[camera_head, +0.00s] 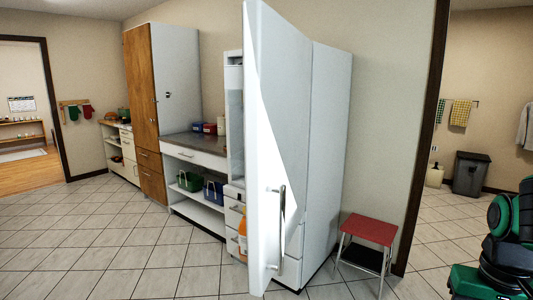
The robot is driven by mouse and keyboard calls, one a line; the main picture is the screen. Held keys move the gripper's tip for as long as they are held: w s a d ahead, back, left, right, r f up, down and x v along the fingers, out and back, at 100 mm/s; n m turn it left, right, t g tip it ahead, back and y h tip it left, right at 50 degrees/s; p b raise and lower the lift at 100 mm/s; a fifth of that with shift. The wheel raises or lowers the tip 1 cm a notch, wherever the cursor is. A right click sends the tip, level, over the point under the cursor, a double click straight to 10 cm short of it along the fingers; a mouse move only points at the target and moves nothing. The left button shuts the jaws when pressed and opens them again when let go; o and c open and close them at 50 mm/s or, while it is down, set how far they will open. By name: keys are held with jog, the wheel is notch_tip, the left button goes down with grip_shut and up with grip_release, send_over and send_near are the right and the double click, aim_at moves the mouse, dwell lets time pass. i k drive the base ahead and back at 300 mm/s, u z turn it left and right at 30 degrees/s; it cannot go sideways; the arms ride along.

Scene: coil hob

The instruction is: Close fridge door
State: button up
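The fridge (328,150) is a tall white unit against the wall, right of the middle. Its door (280,90) stands open and swings out toward me, with its edge nearly facing the camera. A long metal handle (281,220) is on the door's lower part. A strip of the interior (235,115) shows left of the door; the rest is hidden behind the door. My gripper is not in view. Part of my green and black arm (510,225) shows at the right edge, apart from the door.
A small stool (370,229) with a red seat stands right of the fridge, close to it. A counter (195,148) and a tall wooden cabinet (146,110) are to the left. An orange bottle (243,225) shows beside the door. The tiled floor at left is clear.

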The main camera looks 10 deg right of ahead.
aim_at(274, 76)
jog(key=u, duration=0.1)
jog(key=i, duration=1)
jog(key=u, duration=0.6)
jog(key=k, duration=0.45)
jog(key=z, duration=0.4)
